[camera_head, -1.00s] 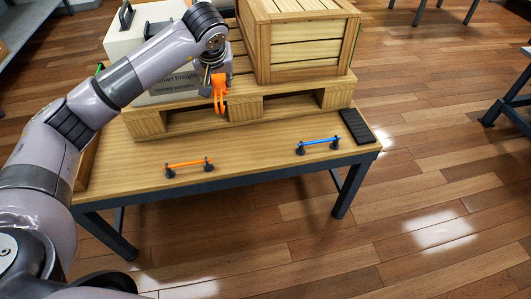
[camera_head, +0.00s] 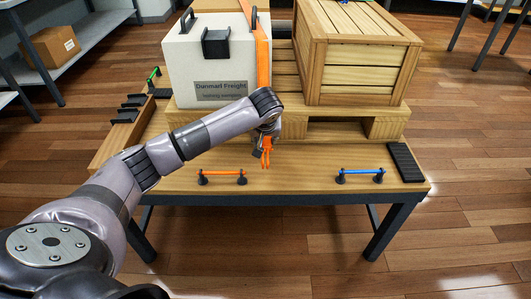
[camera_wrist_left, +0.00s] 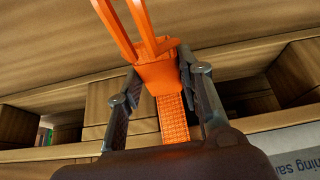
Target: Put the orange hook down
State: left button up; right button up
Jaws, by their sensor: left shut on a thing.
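My left gripper (camera_head: 267,138) is shut on the orange hook (camera_head: 266,157), in front of the pallet and just above the wooden table (camera_head: 300,184). In the left wrist view, the hook (camera_wrist_left: 155,72) points away between the two fingers (camera_wrist_left: 160,95), with two orange prongs. Orange webbing (camera_wrist_left: 173,118) hangs from it between the fingers. An orange bar on two black posts (camera_head: 222,173) stands at the table's front edge, left of the hook and apart from it. An orange strap (camera_head: 263,45) runs over the white case. My right gripper is not in view.
A wooden pallet (camera_head: 390,120) bears a white case (camera_head: 185,70) and a wooden crate (camera_head: 362,75). A blue bar on black posts (camera_head: 362,172) stands at the front right, beside a black pad (camera_head: 405,162). The tabletop between the two bars is clear.

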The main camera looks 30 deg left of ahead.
pick_arm(q)
jog(key=shift+f+b, duration=0.4)
jog(key=shift+f, duration=2)
jog(key=shift+f+b, duration=0.45)
jog(key=shift+f, duration=0.1)
jog(key=o, duration=0.8)
jog(key=shift+s+f, duration=0.1)
jog(key=shift+f, duration=0.05)
